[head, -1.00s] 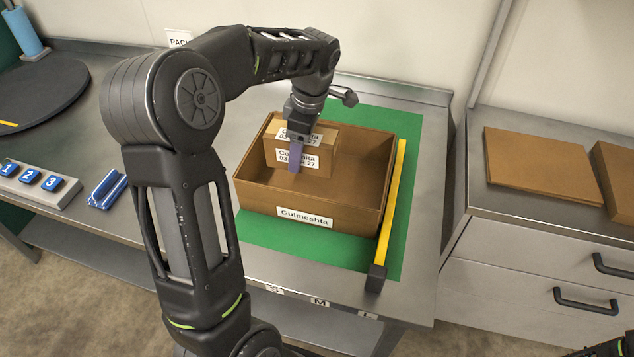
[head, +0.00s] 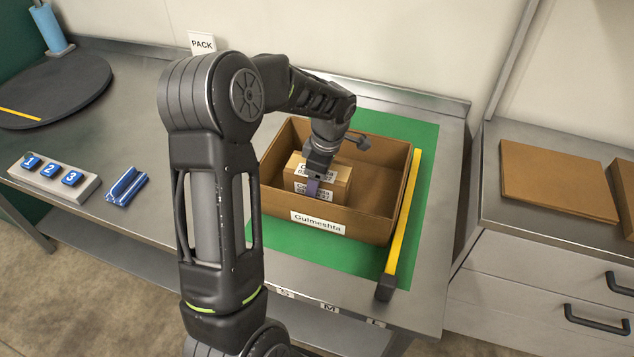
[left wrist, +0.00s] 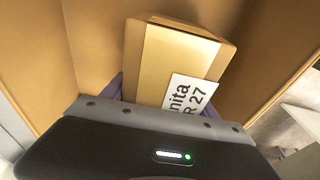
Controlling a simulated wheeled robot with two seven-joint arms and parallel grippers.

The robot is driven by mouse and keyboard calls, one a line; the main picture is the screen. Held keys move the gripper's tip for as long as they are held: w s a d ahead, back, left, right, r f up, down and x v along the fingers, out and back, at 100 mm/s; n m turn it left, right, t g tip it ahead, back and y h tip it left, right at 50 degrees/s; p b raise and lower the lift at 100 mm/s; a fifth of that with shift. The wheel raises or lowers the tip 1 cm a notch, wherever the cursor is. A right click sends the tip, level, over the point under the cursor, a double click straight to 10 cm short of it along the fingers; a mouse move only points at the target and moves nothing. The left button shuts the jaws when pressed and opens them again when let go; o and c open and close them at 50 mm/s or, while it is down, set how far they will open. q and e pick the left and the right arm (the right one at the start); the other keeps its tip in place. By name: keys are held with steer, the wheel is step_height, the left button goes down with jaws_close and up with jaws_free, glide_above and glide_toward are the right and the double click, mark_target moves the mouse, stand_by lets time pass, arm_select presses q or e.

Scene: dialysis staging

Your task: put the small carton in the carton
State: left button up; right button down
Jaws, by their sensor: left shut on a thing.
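The open brown carton (head: 375,222), labelled "Gulmeshta", stands on a green mat on the steel bench in the head view. The small carton (head: 338,186), with white printed labels, is inside its walls, toward the left and front. My left gripper (head: 313,187) reaches down into the carton and is shut on the small carton. In the left wrist view the small carton (left wrist: 190,65) sits between the fingers, with the big carton's walls around it. Whether its underside touches the carton floor is hidden. My right gripper is not in view.
The green mat (head: 425,150) carries a yellow strip (head: 404,215) with a black end right of the carton. A numbered block (head: 53,180), a blue holder (head: 126,186) and a dark round plate (head: 60,85) are at left. Flat cardboard (head: 558,180) lies on the right cabinet.

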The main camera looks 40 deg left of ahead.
arm_select(q)
steer(key=shift+f, duration=0.45)
steer(key=shift+f, duration=0.1)
steer(key=o, duration=1.8)
steer(key=r, duration=0.4)
steer(key=d+r, duration=0.1)
steer(key=r, duration=0.3)
steer(key=r+b, duration=0.1)
steer(key=r, duration=0.3)
steer(key=shift+w+d, duration=0.3)
steer(key=shift+d, duration=0.05)
